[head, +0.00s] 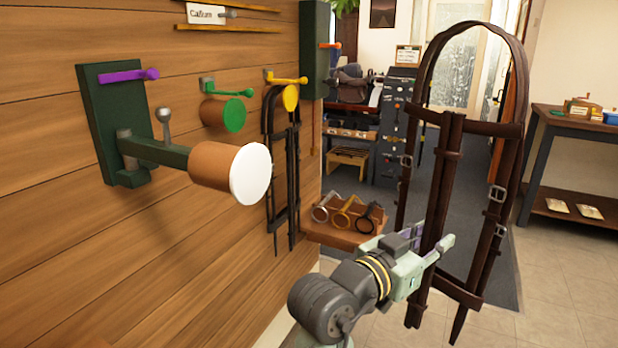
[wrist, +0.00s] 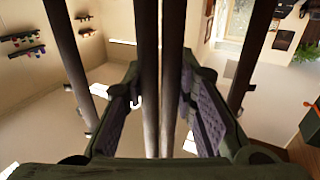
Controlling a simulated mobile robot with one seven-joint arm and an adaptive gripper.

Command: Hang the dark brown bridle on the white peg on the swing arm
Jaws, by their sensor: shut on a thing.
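The dark brown bridle (head: 438,190) hangs upright at the right of centre in the head view, its crown loop at the top and straps reaching down. My gripper (head: 446,243) is shut on its middle straps, which run between the fingers in the wrist view (wrist: 160,100). The white peg (head: 251,174) is a brown cylinder with a white end face on the dark green swing arm (head: 155,152), which stands out from the wooden wall at the left. The bridle is to the right of the peg and apart from it.
A green peg (head: 234,115) and a yellow peg (head: 291,98) sit farther along the wall. A black bridle (head: 281,180) hangs at the yellow peg. A wooden shelf (head: 345,238) with several bits is below. A side table (head: 570,125) stands at the right.

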